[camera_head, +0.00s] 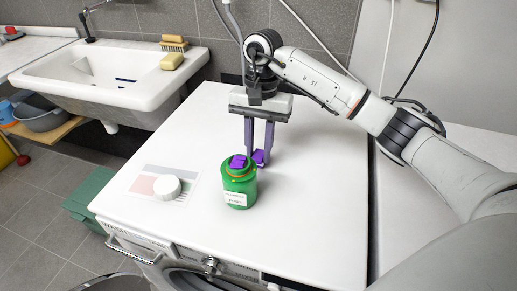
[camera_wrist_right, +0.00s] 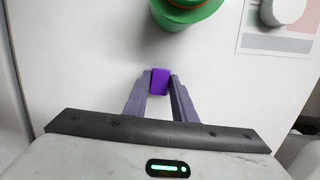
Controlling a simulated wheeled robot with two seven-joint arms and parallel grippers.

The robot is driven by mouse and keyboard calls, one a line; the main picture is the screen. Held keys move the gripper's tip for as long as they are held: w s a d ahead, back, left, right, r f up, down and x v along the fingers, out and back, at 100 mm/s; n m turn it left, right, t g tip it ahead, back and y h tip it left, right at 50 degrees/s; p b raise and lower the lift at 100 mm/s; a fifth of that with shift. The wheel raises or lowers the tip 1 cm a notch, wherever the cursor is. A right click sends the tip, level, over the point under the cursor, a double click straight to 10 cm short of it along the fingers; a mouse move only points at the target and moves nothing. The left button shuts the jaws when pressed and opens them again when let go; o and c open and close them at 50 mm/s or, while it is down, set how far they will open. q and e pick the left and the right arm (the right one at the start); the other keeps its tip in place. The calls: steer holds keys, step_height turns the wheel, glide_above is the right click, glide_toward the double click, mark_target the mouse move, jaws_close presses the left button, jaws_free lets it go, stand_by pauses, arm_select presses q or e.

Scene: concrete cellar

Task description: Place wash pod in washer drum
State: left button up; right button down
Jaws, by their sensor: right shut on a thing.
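My right gripper (camera_head: 259,162) is shut on a small purple wash pod (camera_wrist_right: 160,82), just behind and to the right of the green jar (camera_head: 238,186). The pod shows between the fingertips (camera_wrist_right: 161,80) in the right wrist view. More purple pods (camera_head: 238,161) show at the open mouth of the jar. The white washer (camera_head: 310,225) stands under it all. Its round front opening (camera_head: 192,281) is at the bottom edge of the head view, mostly cut off, and the drum inside is hidden. My left gripper is not in view.
A white round lid (camera_head: 167,187) lies on a printed card (camera_head: 145,180) left of the jar. A sink (camera_head: 125,78) with yellow soap (camera_head: 171,61) and a brush stands at the back left. A green crate (camera_head: 88,195) is on the floor. The washer top's right side is clear.

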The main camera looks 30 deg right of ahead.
steer(key=shift+f, duration=0.3)
steer(key=c, duration=1.5)
jaws_free()
steer(key=shift+o, duration=0.2)
